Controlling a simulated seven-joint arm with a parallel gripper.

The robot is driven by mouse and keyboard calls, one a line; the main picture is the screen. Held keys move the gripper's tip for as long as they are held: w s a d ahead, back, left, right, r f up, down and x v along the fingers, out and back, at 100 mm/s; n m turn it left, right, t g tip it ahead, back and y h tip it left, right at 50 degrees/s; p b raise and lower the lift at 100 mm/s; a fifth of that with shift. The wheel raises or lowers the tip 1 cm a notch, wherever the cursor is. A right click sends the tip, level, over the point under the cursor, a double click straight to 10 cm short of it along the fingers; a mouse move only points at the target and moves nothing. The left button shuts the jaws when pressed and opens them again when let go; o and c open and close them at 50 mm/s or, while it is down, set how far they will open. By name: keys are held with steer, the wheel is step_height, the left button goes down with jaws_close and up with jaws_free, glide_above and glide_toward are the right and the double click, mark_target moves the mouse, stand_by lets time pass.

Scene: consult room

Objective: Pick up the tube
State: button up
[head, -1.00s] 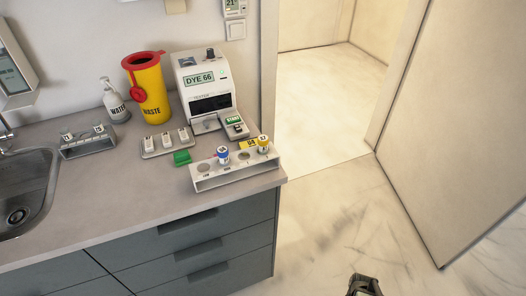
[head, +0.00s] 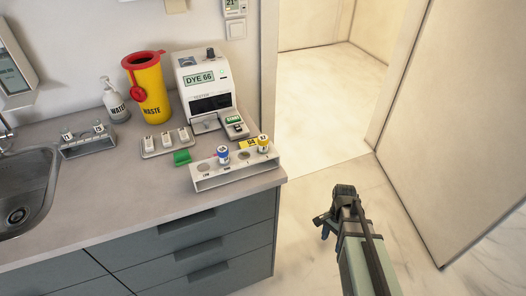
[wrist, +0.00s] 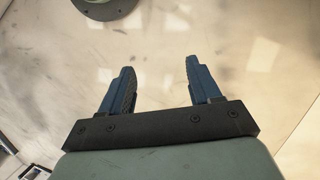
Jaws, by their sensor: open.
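Two capped tubes stand upright in the white rack (head: 215,181) at the counter's front right corner. One tube has a blue cap (head: 223,153), the other a yellow cap (head: 263,140). I cannot tell which one the task means. My gripper (head: 323,225) is to the right of the counter, over the floor, apart from the rack. In the wrist view my gripper (wrist: 156,85) has its two blue fingers spread with nothing between them. No tube shows in the wrist view.
A sink (head: 22,190) is at left. The counter's front is bare.

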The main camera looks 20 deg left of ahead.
steer(key=w+a+r+m+t, duration=0.1)
steer(key=w+a+r, duration=0.25)
steer(key=r, duration=0.25)
steer(key=w+a+r+m, duration=0.2)
steer(key=a+r, duration=0.2)
steer(key=r, duration=0.1)
step_height(320, 180, up, 35)
steer(key=m+t, duration=0.2)
steer(key=m, duration=0.4)
glide_above(263, 137)
steer(key=shift+f+y, duration=0.15)
steer(key=shift+y, duration=0.15)
steer(key=shift+s+f, duration=0.1)
steer(key=shift+f, duration=3.65)
steer(key=shift+c, duration=0.2)
steer(key=c, duration=1.1)
